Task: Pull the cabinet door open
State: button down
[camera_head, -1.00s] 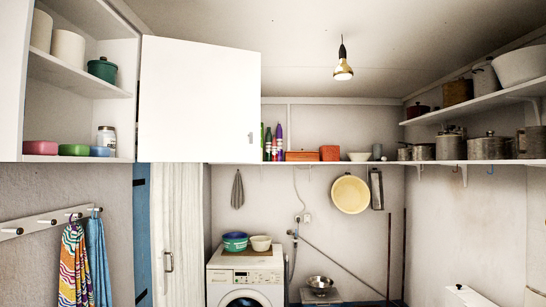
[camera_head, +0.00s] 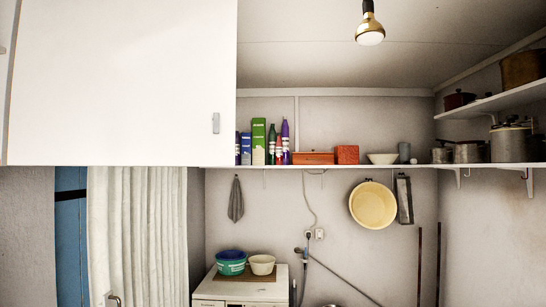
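The cabinet door (camera_head: 120,80) is a large flat white panel filling the upper left of the head view. A small grey handle (camera_head: 215,123) is on it near its right edge, low down. The door faces me and hides whatever is behind it; no gap shows along its right or bottom edge, and I cannot tell for sure whether it is fully shut. My gripper is not in view, and nothing is seen touching the handle.
Right of the door, a long wall shelf (camera_head: 330,167) carries bottles, boxes and bowls. A gold-capped bulb (camera_head: 370,28) hangs from the ceiling. Below are a pale curtain (camera_head: 140,230), a washing machine (camera_head: 240,290) with tubs, and a yellow basin (camera_head: 372,205) on the wall.

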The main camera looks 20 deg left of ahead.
aim_at(104, 83)
jog(key=u, duration=0.4)
jog(key=i, duration=0.9)
jog(key=u, duration=0.75)
